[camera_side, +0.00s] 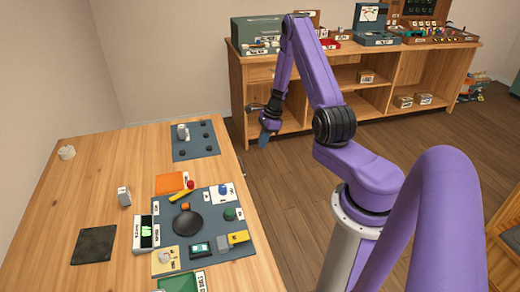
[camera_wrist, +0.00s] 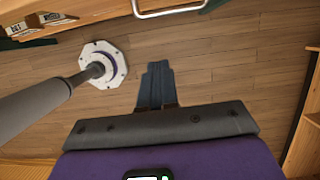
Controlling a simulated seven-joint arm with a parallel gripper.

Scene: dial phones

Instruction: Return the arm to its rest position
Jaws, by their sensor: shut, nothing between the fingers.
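My purple arm stands to the right of the work table, with its upper part raised and its forearm bent down. My gripper (camera_side: 264,139) hangs in the side view over the floor, between the table's far right edge and the wooden shelf unit. In the wrist view my gripper (camera_wrist: 157,78) points at the wooden floor with its two dark fingers together. Nothing shows between the fingers, and nothing touches them.
The wooden table (camera_side: 100,185) holds a dark blue mat (camera_side: 215,205) with a black dial, colored buttons and small boxes, and a second dark mat (camera_side: 194,155) behind it. The shelf unit (camera_side: 350,75) carries boxes and trays. The floor (camera_side: 290,185) between is clear.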

